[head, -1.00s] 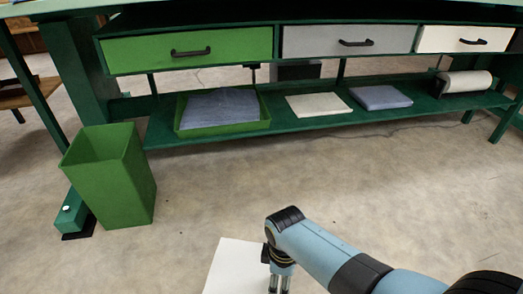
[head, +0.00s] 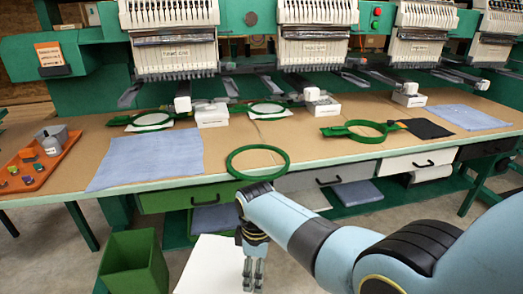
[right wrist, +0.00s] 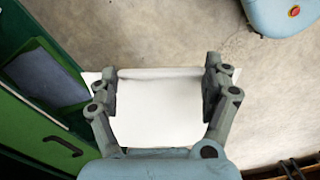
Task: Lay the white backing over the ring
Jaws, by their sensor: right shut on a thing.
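The white backing (head: 208,262) hangs from my right gripper (head: 253,278) below the front table edge in the head view. In the right wrist view the right gripper (right wrist: 162,76) is shut on the backing (right wrist: 155,118), which spans between its fingers. A bare green ring (head: 258,162) lies at the table's front edge, just above and beyond my right wrist. My left gripper is not in view.
Blue cloth (head: 148,158) lies left of the ring. An orange tray (head: 38,168) with small items is at far left. Another green hoop (head: 355,132) and black cloth (head: 427,128) lie to the right. A green bin (head: 133,263) stands on the floor.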

